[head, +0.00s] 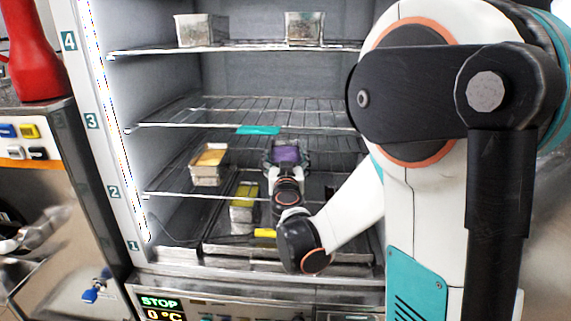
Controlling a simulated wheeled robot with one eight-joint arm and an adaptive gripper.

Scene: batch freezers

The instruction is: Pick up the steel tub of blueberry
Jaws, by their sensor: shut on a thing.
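A steel tub with purple contents (286,154), which looks like the blueberry, is inside the open freezer at about the level of shelf 2. My gripper (284,167) reaches into the freezer from the front and is shut on this tub. The fingers flank the tub, and my wrist hides its lower front. The tub looks level. Whether its base touches the shelf cannot be seen.
A tub with orange-yellow contents (208,158) stands to the left. A tub with yellow contents (243,208) stands lower, on the bottom tray. The top shelf (260,47) carries two tubs. A teal piece (258,130) is at shelf 3's front edge, close above my gripper.

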